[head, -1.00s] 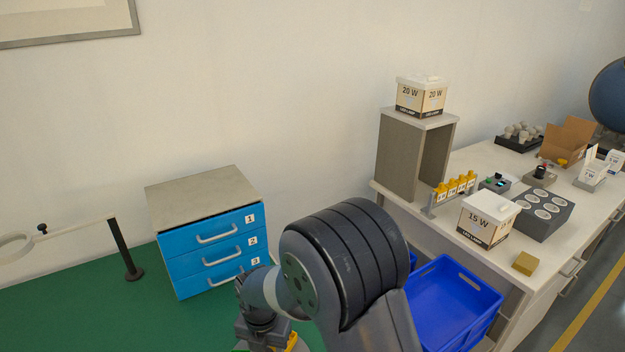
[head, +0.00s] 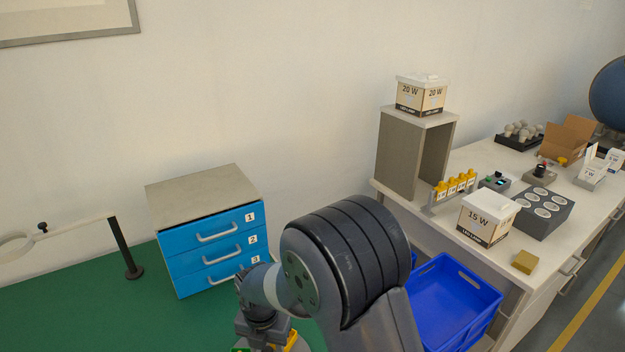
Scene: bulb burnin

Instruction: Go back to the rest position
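My arm fills the lower middle of the head view, with its large dark joint in front of the blue drawer unit's right side. The end of my arm points down near the green surface (head: 90,310), and my gripper's fingers do not show. The blue drawer unit (head: 212,240) has three drawers labelled 1, 2 and 3 and stands left of my arm. The top drawer's front seems to stand out slightly under the grey top.
A blue crate (head: 455,300) sits right of my arm, below the white bench (head: 480,160). The bench carries a 15 W box (head: 486,220), a grey block with round holes (head: 543,212) and a yellow block (head: 524,262). A 20 W box (head: 421,95) stands on a shelf. A black post (head: 126,250) stands left.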

